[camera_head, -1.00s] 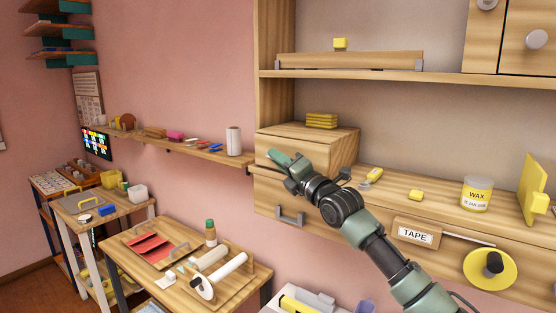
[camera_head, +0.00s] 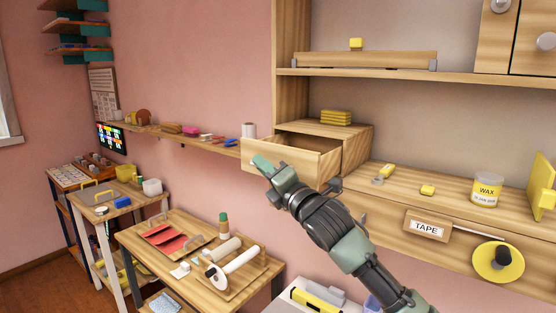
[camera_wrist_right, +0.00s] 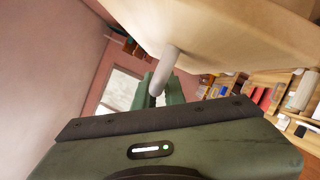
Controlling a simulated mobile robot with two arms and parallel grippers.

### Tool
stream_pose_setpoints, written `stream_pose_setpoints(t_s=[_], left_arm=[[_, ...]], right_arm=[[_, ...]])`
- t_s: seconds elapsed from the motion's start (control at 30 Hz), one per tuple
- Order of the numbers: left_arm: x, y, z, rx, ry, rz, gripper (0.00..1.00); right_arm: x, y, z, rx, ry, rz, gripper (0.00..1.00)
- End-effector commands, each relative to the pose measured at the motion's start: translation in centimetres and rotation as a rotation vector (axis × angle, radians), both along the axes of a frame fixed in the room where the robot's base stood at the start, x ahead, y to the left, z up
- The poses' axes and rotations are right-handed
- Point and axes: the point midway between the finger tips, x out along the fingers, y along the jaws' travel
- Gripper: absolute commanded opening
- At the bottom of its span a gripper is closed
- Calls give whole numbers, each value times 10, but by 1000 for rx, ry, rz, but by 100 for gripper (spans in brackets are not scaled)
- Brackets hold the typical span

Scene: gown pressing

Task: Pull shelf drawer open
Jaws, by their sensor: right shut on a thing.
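The shelf drawer (camera_head: 305,168) is a small light-wood drawer sticking out of its wooden box (camera_head: 357,150) on the shelf, and its open top shows an empty-looking inside. My right gripper (camera_head: 268,167) is at the drawer's front, shut on the handle. In the right wrist view the grey handle (camera_wrist_right: 166,72) runs down from the pale drawer front (camera_wrist_right: 235,35) into the green jaws (camera_wrist_right: 162,92). In the head view the gripper hides the handle. My left gripper is not in view.
Yellow blocks (camera_head: 336,117) are stacked on the drawer box. The shelf to its right holds a wax jar (camera_head: 487,190) and small yellow items. A work table (camera_head: 150,212) with a roller (camera_head: 235,268) and red pieces stands below left. A narrow wall shelf (camera_head: 215,146) runs left of the drawer.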

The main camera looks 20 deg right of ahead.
Motion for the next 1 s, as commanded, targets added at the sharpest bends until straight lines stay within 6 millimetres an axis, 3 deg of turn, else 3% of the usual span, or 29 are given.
stream_pose_setpoints(t_s=[0.17,0.43,0.47,0.83,1.0], left_arm=[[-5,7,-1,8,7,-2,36],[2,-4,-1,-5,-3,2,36],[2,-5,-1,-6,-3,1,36],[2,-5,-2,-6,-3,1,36],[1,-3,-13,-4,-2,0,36]], right_arm=[[-10,11,3,0,-6,-4,0],[-10,10,2,1,-4,-6,0],[-10,10,2,0,-4,-5,19],[-12,9,2,0,-7,-6,20],[-30,2,-5,-2,-9,-6,20]])
